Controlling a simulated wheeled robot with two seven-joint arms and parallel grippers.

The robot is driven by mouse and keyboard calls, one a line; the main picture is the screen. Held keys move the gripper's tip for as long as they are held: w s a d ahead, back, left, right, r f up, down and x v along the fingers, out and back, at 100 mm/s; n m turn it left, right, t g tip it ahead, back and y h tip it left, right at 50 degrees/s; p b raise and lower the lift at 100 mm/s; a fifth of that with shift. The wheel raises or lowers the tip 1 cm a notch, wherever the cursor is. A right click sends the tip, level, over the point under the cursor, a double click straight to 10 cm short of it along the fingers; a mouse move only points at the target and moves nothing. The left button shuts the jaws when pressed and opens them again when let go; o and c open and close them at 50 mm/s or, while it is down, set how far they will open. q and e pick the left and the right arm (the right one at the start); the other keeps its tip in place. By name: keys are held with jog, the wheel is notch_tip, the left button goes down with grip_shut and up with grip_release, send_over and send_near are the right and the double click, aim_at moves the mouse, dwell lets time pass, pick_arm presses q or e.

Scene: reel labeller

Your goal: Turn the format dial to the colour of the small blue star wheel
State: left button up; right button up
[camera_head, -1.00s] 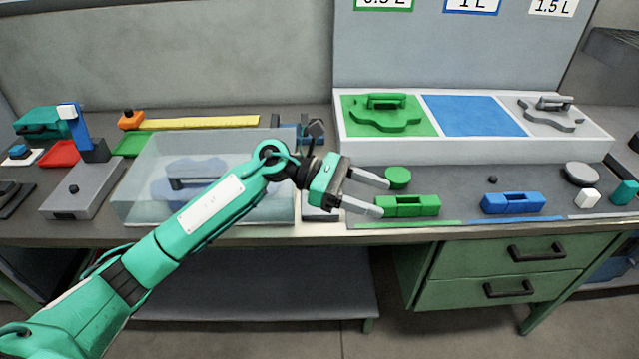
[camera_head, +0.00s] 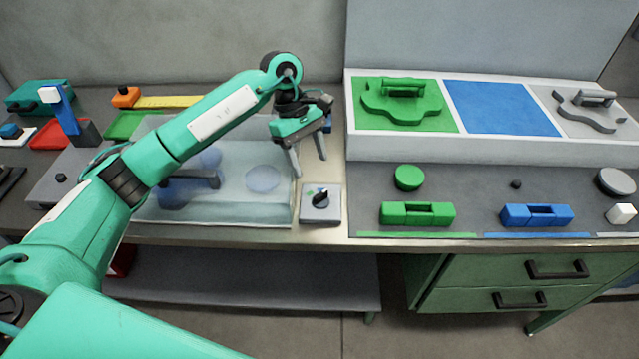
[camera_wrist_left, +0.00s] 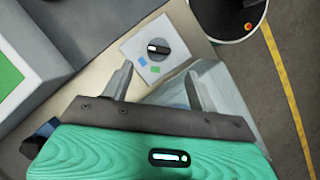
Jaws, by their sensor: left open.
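The format dial (camera_head: 320,199) is a dark knob with a white pointer line on a pale square plate. In the left wrist view the dial (camera_wrist_left: 158,48) shows blue and green marks beside the knob; the pointer line does not visibly point at either. My left gripper (camera_head: 309,166) is open and empty, fingers down, above and just behind the dial. In the wrist view its fingertips (camera_wrist_left: 159,73) are apart and clear of the knob. Blue shapes (camera_head: 190,180) show through the clear box; one has a dark handle and may be a star wheel, partly hidden by my arm.
The clear box (camera_head: 240,217) stands left of the dial. A white rack (camera_head: 480,150) at right holds a green star wheel (camera_head: 400,103) and a grey one (camera_head: 592,99); its blue bay (camera_head: 502,105) is empty. Green (camera_head: 417,214) and blue (camera_head: 537,215) blocks lie in front.

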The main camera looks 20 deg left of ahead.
aim_at(320, 193)
pick_arm(q)
jog(key=p+x, duration=0.1)
jog(key=x, duration=0.6)
jog(key=shift+d+f, duration=0.1)
jog(key=shift+f, duration=0.1)
jog(key=shift+s+d+f+p, duration=0.15)
jog(key=shift+f+p, duration=0.15)
jog(key=shift+f, duration=0.2)
jog(key=c, duration=1)
pick_arm(e)
jog(key=shift+s+d+r, duration=0.25)
jog(key=shift+s+r, duration=0.1)
jog(key=shift+s, duration=0.1)
